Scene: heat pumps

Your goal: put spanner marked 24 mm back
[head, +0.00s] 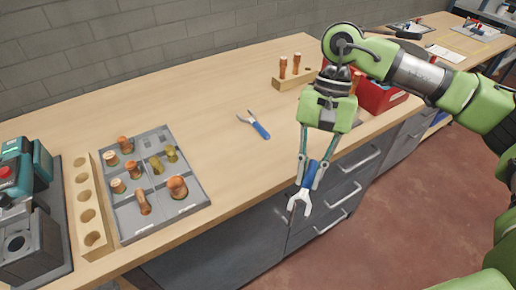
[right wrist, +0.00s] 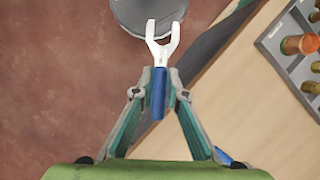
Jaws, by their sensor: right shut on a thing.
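My right gripper (head: 307,180) is shut on a blue-handled open-ended spanner (head: 300,201), held in front of the bench's front edge with its silver jaw pointing down. In the right wrist view the fingertips (right wrist: 158,96) grip the blue handle, and the forked jaw (right wrist: 161,48) points away from the gripper. A small mark on the spanner is too fine to read. A second blue-handled spanner (head: 260,130) lies on the bench top, its jaw toward the back left; its size mark cannot be read. My left gripper is out of view.
The wooden bench (head: 225,95) has free room around the lying spanner. A grey tray (head: 188,205) of copper and brass fittings and a holed wooden block (head: 94,240) stand left. A wooden block with copper pieces (head: 290,82) and a red box (head: 385,98) stand right. Drawers (head: 325,205) are below.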

